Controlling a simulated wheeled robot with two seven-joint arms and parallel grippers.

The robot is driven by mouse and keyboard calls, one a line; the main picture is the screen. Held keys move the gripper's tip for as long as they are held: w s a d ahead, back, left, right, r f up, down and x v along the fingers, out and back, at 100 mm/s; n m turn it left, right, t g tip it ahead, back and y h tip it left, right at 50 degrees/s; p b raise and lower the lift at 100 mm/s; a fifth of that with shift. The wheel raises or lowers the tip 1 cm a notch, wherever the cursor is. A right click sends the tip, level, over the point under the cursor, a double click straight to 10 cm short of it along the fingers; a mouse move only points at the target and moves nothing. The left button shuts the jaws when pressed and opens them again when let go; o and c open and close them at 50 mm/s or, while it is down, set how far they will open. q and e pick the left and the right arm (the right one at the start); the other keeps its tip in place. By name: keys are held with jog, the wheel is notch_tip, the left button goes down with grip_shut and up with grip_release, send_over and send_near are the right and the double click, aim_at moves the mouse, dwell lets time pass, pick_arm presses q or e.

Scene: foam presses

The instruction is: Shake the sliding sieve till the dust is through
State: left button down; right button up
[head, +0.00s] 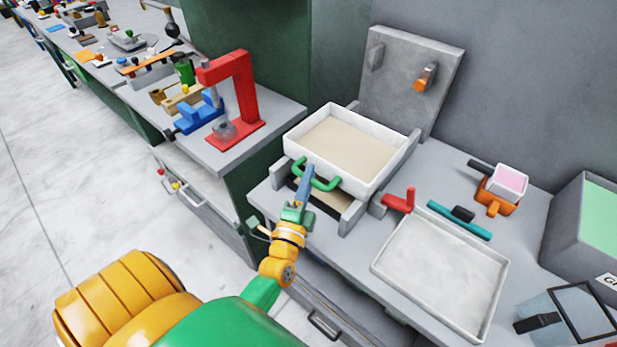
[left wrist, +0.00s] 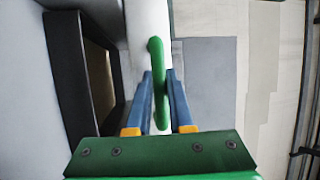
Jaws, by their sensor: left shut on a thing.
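The sliding sieve (head: 373,173) is a white box-shaped frame with a beige floor, standing between grey rails on the bench. It has a green handle (head: 320,182) on its near side. My left gripper (head: 308,172) is shut on that handle. In the left wrist view the two blue fingers (left wrist: 163,95) stand either side of the green handle bar (left wrist: 156,75). Below the sieve a beige surface in a dark-edged tray (head: 318,201) shows partly; the sieve hides the rest. I cannot make out separate dust on the sieve floor. My right gripper is not in view.
A shallow white tray (head: 440,275) lies to the right on the bench. A red handle (head: 398,200), a teal bar (head: 459,220) and an orange block with a pink top (head: 502,186) lie near it. A red press (head: 240,95) stands at the left. A grey upright panel (head: 400,85) stands behind the sieve.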

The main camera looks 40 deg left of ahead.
aim_at(328, 175)
pick_arm(q)
jog(key=shift+f, duration=0.1)
jog(key=w, duration=0.2)
jog(key=w+b, duration=0.1)
jog(key=w, duration=0.2)
jog(key=w+b, duration=0.1)
jog(key=w, duration=0.2)
jog(key=shift+d+f, duration=0.1)
jog(key=shift+d, duration=0.3)
jog(key=shift+r, duration=0.2)
jog(key=c, duration=0.9)
grip_release()
jog(key=shift+w, duration=0.1)
jog(key=shift+c, duration=0.2)
jog(key=shift+o, duration=0.7)
jog(key=shift+w+d, duration=0.15)
jog(key=shift+w, duration=0.05)
jog(key=p+v, duration=0.2)
jog(key=v, duration=0.5)
jog(key=shift+d, duration=0.1)
